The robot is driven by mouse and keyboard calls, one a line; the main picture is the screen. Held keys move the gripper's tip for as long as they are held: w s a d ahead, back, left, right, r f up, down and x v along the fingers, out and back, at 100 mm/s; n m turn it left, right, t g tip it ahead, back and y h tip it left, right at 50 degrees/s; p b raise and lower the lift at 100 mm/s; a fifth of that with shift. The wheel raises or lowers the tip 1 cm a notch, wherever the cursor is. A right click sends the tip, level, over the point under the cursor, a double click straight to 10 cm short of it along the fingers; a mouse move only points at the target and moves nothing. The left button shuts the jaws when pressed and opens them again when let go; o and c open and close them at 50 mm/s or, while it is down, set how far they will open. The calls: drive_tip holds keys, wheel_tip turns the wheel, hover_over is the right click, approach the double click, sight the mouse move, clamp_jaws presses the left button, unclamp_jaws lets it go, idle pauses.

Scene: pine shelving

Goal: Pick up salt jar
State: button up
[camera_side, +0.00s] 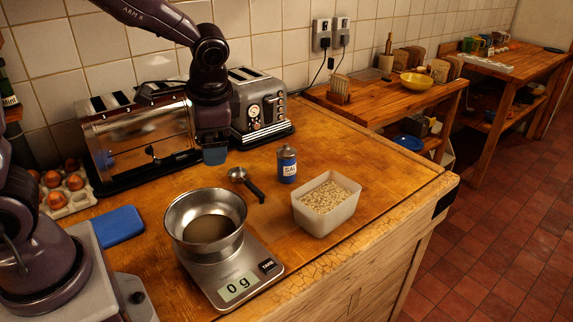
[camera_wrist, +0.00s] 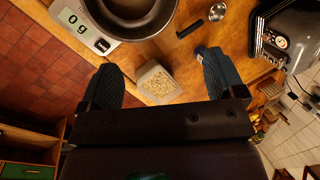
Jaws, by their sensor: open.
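The salt jar (camera_side: 287,168) is a small blue cylinder with a grey lid and a white label. It stands upright on the wooden worktop in the side view, behind the tub of grains. My gripper (camera_side: 214,154) is open and empty in the side view, above the worktop in front of the toasters. It is to the left of the jar and apart from it. In the wrist view both fingers of my gripper (camera_wrist: 160,62) are spread wide. The jar is not clear there; a bluish shape beside the right finger may be part of it.
A white tub of grains (camera_side: 326,203) stands close in front of the jar. A black-handled scoop (camera_side: 246,184) lies to its left. A steel bowl (camera_side: 206,221) sits on a scale (camera_side: 236,285) reading 0 g. Toasters (camera_side: 255,105) stand behind. Worktop right of the jar is clear.

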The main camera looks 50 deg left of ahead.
drive_tip(key=w+a+f+m+y, duration=0.4)
drive_tip(key=w+a+f+m, duration=0.1)
drive_tip(key=w+f, duration=0.25)
drive_tip(key=m+t+y, duration=0.4)
drive_tip(key=m+t, duration=0.2)
drive_tip(key=m, duration=0.9)
hover_over(288, 160)
wheel_tip(288, 160, down, 6)
drive_tip(key=f, duration=0.6)
drive_tip(key=shift+s+d, duration=0.15)
drive_tip(key=shift+d, duration=0.15)
drive_tip(key=shift+w+a+f, duration=0.4)
drive_tip(key=shift+a+f, duration=0.4)
drive_tip(key=shift+w+a+f, duration=0.2)
drive_tip(key=shift+w+a, duration=0.1)
drive_tip(key=shift+a, duration=0.15)
drive_tip(key=shift+r, duration=0.1)
drive_tip(key=c, duration=1.2)
